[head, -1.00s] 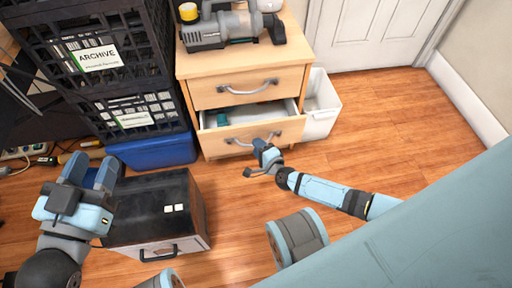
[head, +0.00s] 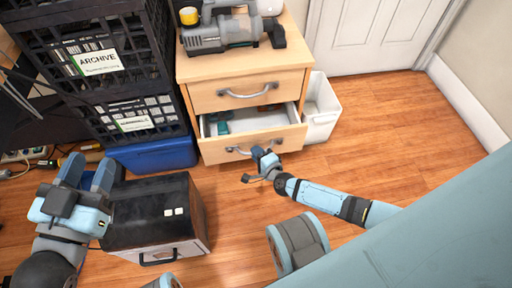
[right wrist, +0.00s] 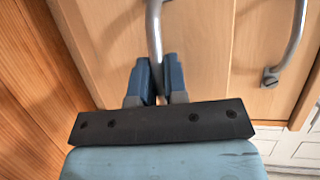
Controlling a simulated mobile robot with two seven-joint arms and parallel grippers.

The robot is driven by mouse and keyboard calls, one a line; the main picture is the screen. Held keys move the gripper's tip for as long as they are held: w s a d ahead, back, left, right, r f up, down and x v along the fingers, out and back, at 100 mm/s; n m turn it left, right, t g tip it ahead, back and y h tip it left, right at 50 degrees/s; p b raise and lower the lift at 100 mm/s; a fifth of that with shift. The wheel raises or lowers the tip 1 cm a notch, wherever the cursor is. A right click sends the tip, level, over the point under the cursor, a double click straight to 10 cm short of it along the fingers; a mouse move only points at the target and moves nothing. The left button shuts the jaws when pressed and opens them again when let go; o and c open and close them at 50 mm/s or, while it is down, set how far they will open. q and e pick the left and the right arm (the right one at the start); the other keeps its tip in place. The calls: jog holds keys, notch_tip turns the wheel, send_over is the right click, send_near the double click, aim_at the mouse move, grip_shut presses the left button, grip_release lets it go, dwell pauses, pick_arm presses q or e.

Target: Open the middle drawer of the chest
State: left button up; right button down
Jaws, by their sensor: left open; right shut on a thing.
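The wooden chest (head: 186,100) stands at the top centre of the head view. Its top drawer (head: 225,95) is closed. The drawer below it (head: 210,155) is pulled partly out, with its white inside showing. My right gripper (head: 258,160) is at that drawer's front. In the right wrist view its blue fingers (right wrist: 157,80) are shut around a grey bar handle (right wrist: 153,30) on a wooden front. A second handle (right wrist: 292,45) shows to the right there. My left gripper (head: 88,175) is open and empty, above the floor at left, away from the chest.
A grey machine (head: 222,34) stands on the chest. A white bin (head: 322,112) is beside it on the right. Stacked black crates (head: 75,85) and a blue box (head: 155,153) stand left. A black-topped cabinet (head: 150,215) is near my left gripper. Floor (head: 385,130) at right is clear.

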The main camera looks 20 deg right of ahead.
pick_arm(q)
jog(key=shift+s+d+f+n+y+p, duration=0.3)
jog(key=shift+s+f+n, duration=0.15)
jog(key=shift+n, duration=0.25)
pick_arm(e)
jog(key=s, duration=0.2)
jog(key=s+a, duration=0.1)
jog(key=shift+s, duration=0.4)
jog(key=c, duration=1.2)
grip_release()
pick_arm(q)
jog(key=shift+w+r, duration=0.1)
